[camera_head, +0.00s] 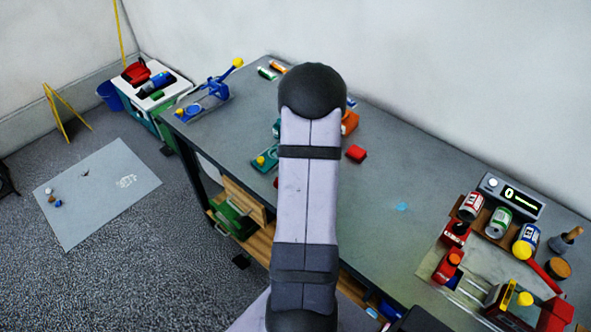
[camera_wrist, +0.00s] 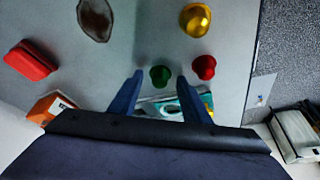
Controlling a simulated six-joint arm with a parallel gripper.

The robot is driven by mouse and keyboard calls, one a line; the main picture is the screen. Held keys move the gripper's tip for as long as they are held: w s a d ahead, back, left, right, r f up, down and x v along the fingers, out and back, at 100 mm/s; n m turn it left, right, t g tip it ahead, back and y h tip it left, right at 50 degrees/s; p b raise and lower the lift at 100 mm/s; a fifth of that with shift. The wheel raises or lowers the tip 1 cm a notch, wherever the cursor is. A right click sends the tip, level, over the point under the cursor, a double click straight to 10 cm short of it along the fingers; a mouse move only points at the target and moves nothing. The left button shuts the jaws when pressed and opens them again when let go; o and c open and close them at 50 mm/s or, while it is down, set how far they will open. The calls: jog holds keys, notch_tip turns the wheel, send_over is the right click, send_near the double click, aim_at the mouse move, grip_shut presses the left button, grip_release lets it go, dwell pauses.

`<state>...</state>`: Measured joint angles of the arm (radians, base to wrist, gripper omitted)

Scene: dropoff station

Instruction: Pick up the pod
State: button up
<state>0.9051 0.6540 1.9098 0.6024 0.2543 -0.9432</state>
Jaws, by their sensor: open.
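Three small pods show on the grey table in the wrist view: a green pod (camera_wrist: 160,75), a red pod (camera_wrist: 204,67) and a gold pod (camera_wrist: 195,20). The task does not say which is meant. My gripper (camera_wrist: 160,79) is open, and the green pod appears in the gap between its fingertips. I cannot tell how far above the pod the fingers are. The red pod is just right of the right finger, and the gold pod is farther up the picture. In the head view my arm hides the gripper and most of this area.
A red block (camera_wrist: 30,60) and a dark oval patch (camera_wrist: 96,18) are nearby. Cans (camera_head: 498,222) and tools crowd the table's right end. The table's middle right is mostly clear.

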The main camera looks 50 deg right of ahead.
jog(key=c, duration=0.9)
jog(key=shift+o, duration=0.2)
jog(key=shift+r, duration=0.15)
notch_tip(320, 180, up, 10)
jog(key=shift+f+b, duration=0.15)
jog(key=shift+b, duration=0.2)
jog(key=shift+c, duration=0.2)
jog(key=shift+n, duration=0.8)
jog(key=w+f+p, duration=0.1)
jog(key=w+p, duration=0.1)
jog(key=w+a+f+p, duration=0.1)
jog(key=w, duration=0.1)
jog(key=w+a+f+p, duration=0.1)
jog(key=w+f+p, duration=0.1)
jog(key=w, duration=0.1)
jog(key=shift+a+p, duration=0.15)
jog(key=shift+p, duration=0.2)
jog(key=shift+m, duration=0.7)
jog(key=w+d+r, duration=0.2)
jog(key=d, duration=0.1)
jog(key=shift+w+d+r, duration=0.15)
jog(key=shift+w, duration=0.1)
